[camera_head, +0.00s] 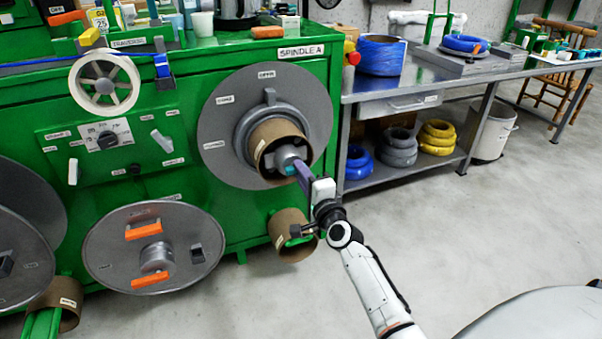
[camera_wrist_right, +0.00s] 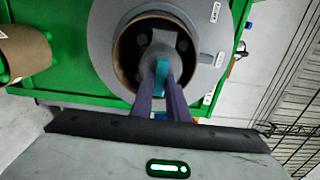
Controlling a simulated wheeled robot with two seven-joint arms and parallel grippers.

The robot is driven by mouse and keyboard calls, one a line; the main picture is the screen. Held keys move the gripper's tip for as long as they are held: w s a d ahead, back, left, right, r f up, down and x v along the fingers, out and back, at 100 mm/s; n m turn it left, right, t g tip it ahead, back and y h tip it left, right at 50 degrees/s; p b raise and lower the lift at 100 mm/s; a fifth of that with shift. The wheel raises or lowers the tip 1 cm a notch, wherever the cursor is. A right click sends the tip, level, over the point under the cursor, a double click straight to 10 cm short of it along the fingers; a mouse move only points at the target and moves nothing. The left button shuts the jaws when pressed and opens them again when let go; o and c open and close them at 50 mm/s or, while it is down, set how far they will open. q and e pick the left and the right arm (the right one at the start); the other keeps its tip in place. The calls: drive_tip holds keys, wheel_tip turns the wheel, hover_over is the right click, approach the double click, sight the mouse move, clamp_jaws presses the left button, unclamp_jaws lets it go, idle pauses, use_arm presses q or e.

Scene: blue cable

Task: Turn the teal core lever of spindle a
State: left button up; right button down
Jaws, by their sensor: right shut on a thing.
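Spindle A is the large grey disc (camera_head: 218,128) on the green machine, under the label "SPINDLE A" (camera_head: 301,52). A brown cardboard core (camera_head: 268,138) sticks out of its middle, with a grey hub (camera_head: 287,156) inside. The teal core lever (camera_wrist_right: 161,76) shows in the right wrist view, in front of the hub. My right gripper (camera_wrist_right: 162,84) is shut on the lever, one purple finger on each side. In the head view my right gripper (camera_head: 298,168) reaches the hub from the lower right, and the lever is mostly hidden. My left gripper is not in view.
A second grey disc with orange blocks (camera_head: 128,229) stands at lower left. A brown cardboard core (camera_head: 291,238) sits low on the machine beneath my right gripper. A metal bench (camera_head: 450,72) with cable coils stands right. The floor (camera_head: 480,215) in front is clear.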

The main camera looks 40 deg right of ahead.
drive_tip(key=c, duration=1.7)
unclamp_jaws()
use_arm(q)
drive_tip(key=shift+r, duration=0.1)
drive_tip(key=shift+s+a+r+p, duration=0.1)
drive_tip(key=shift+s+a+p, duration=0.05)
drive_tip(key=shift+p, duration=0.75)
use_arm(e)
drive_tip(key=v, duration=1)
drive_tip(key=shift+s, duration=0.2)
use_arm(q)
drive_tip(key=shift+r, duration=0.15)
